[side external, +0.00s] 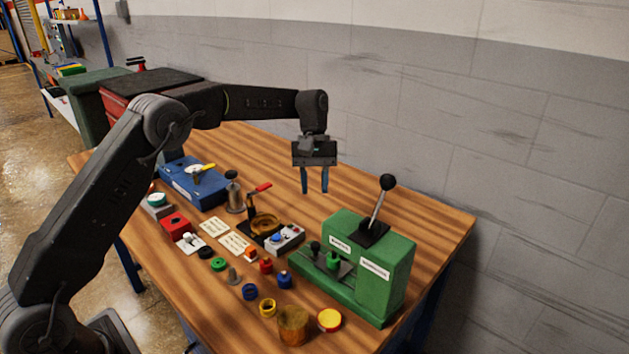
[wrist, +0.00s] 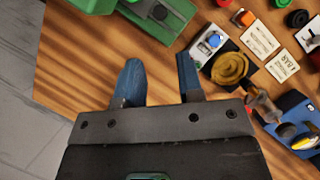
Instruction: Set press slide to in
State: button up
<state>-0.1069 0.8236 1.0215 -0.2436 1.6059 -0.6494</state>
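The green press (side external: 372,262) stands at the right front of the wooden table. A black-knobbed lever (side external: 380,205) rises from its top, tilted slightly right. The press's edge also shows at the top of the wrist view (wrist: 165,15). My gripper (side external: 315,190) hangs above the table, behind and left of the press, pointing down. Its two blue fingers (wrist: 160,80) are apart with nothing between them. The gripper touches nothing.
A grey box with a blue button (side external: 285,239) and a brass-coloured round fixture (side external: 264,224) stand left of the press. Several small coloured caps and rings and a brass cylinder (side external: 293,325) lie in front. A blue box (side external: 193,184) is further left. Bare table lies behind the press.

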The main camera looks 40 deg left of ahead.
jog(key=shift+w+a+r, duration=0.1)
jog(key=shift+r, duration=0.2)
jog(key=shift+o, duration=0.4)
jog(key=shift+o, duration=0.8)
jog(key=shift+f, duration=0.1)
jog(key=shift+o, duration=0.2)
jog(key=shift+s+d+f+h, duration=0.15)
jog(key=shift+s+d+h, duration=0.1)
jog(key=shift+s+h, duration=0.2)
jog(key=n+t+h, duration=0.5)
jog(key=n+t, duration=0.8)
jog(key=n, duration=0.5)
send_near(312, 244)
jog(key=shift+h, duration=0.25)
jog(key=x, duration=1)
jog(key=shift+a+f, duration=0.15)
jog(key=shift+f, duration=0.05)
jog(key=shift+c, duration=0.2)
